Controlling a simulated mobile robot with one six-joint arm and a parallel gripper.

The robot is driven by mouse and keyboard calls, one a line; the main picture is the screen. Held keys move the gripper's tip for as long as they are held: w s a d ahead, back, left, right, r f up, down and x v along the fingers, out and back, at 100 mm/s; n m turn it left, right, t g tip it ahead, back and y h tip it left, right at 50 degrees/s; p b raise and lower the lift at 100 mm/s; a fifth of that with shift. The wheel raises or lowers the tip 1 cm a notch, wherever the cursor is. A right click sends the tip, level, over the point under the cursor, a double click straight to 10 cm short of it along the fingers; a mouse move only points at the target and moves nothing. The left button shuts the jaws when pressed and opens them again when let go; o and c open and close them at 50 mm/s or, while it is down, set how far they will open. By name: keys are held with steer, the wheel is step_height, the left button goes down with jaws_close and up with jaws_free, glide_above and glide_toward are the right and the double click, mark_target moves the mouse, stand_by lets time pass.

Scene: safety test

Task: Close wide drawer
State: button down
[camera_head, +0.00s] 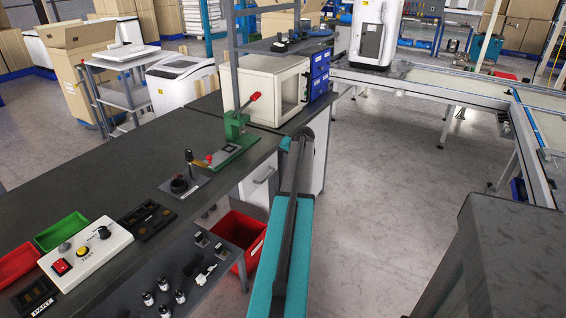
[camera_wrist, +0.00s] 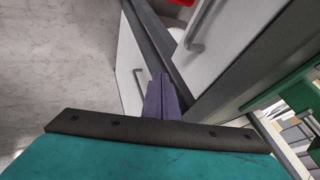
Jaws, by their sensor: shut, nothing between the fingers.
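My gripper (camera_wrist: 161,82) is shut and empty in the wrist view, its purple fingers pointing at the bench's white fronts. One white front (camera_wrist: 225,45) with a grey bar handle (camera_wrist: 196,42) lies to its upper right. A second white front (camera_wrist: 128,62) with a handle (camera_wrist: 139,84) lies just past the fingertips; I cannot tell whether they touch it. In the head view a white front (camera_head: 252,187) with a handle shows under the bench, partly behind my teal arm. The gripper is hidden there. I cannot tell which front is the wide drawer or how far it stands open.
The dark workbench (camera_head: 110,180) carries a control box (camera_head: 85,250), a green press (camera_head: 233,145) and a white cabinet (camera_head: 265,88). A lower dark surface (camera_head: 165,265) holds small parts, beside a red bin (camera_head: 242,228). Clear floor (camera_head: 385,170) lies right of my arm.

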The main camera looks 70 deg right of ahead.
steer(key=v, duration=0.8)
steer(key=shift+a, duration=0.2)
